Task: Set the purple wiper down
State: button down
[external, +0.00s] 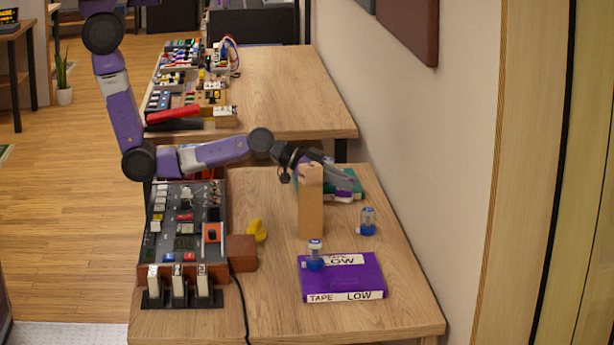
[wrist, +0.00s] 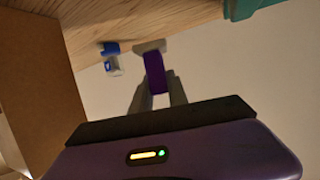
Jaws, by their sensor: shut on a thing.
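The purple wiper (wrist: 154,72) is between the two fingers of my gripper (wrist: 157,98) in the wrist view. Its pale end (wrist: 149,46) points away from my gripper, close to the wooden table; I cannot tell if it touches. In the external view the wiper (external: 343,194) shows as a small purple and white piece under my gripper (external: 340,184), behind and right of a tall brown block. Part of my gripper is hidden by that block.
The tall brown block (external: 311,205) stands close by and also fills the left of the wrist view (wrist: 35,80). A teal object (external: 357,188) lies behind. A blue-based bottle (external: 367,222), a purple tape box (external: 345,280) with another bottle (external: 315,262), and a control panel (external: 185,225) stand nearer.

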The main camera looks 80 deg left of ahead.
aim_at(344, 197)
jog(key=shift+f, duration=2)
jog(key=shift+f+b, duration=0.1)
jog(key=shift+b, duration=0.3)
jog(key=c, duration=1.3)
grip_release()
jog(key=v, duration=1.2)
jog(key=shift+a, duration=0.1)
